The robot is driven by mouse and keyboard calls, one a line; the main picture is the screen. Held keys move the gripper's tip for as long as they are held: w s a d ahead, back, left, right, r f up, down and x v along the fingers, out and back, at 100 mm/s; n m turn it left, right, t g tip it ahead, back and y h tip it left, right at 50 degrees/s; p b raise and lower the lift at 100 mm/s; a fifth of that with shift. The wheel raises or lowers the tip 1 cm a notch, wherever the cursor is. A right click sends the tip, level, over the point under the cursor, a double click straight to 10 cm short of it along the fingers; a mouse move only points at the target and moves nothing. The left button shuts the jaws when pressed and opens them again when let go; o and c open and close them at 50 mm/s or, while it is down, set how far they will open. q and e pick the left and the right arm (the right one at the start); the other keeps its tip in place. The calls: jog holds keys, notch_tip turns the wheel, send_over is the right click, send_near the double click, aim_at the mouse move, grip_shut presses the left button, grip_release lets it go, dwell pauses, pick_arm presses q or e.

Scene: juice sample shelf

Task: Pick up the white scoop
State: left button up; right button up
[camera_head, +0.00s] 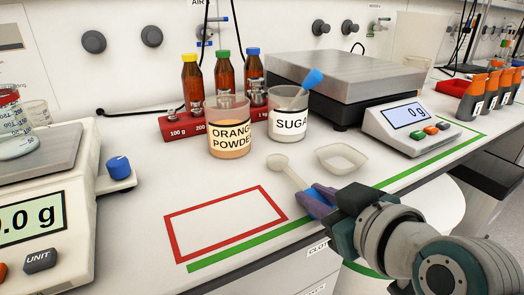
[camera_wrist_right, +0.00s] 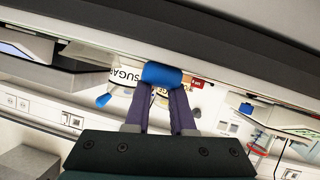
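The white scoop (camera_head: 280,163) shows in the head view near the middle of the bench, its bowl toward the back left and its shaft running to my right gripper. Its blue handle (camera_wrist_right: 162,75) shows in the right wrist view at the fingertips. My right gripper (camera_head: 316,200) has its purple fingers on either side of the handle and looks shut on it. In the right wrist view the fingers (camera_wrist_right: 161,100) reach up to the handle, which covers their tips. Whether the scoop touches the bench is unclear. My left gripper is not in view.
The orange powder cup (camera_head: 229,145) and sugar cup (camera_head: 287,130), with another blue-handled tool (camera_head: 312,79) in it, stand behind the scoop. A white weighing boat (camera_head: 341,158) lies close to its right. A red-outlined area (camera_head: 225,222) is empty. Scales (camera_head: 400,127) stand at both sides.

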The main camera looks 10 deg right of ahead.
grip_shut()
dwell(0.4)
